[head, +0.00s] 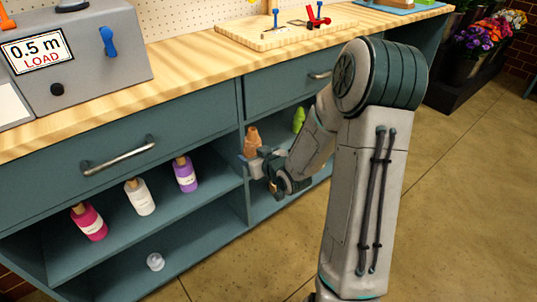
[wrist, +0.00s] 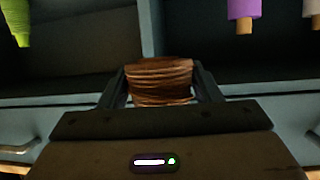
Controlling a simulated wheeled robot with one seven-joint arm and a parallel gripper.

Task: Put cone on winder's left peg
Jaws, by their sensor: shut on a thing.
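My gripper (head: 256,157) is in front of the open shelving under the worktop. It is shut on a brown-orange cone (head: 251,138), which stands roughly upright in the jaws. In the wrist view, the brown wound cone (wrist: 160,82) sits between the two fingers of my gripper (wrist: 162,88). On the worktop, a wooden board (head: 268,38) carries a small blue upright piece (head: 275,17) and a red piece (head: 317,17). A grey box (head: 118,65) reads "0.5 m LOAD". I cannot tell which of these is the winder, nor make out its left peg.
Pink (head: 90,222), white (head: 140,198) and purple (head: 185,174) cones tilt on the left shelf. A green cone (head: 299,119) is in the right bay. A small clear object (head: 155,262) lies lower down.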

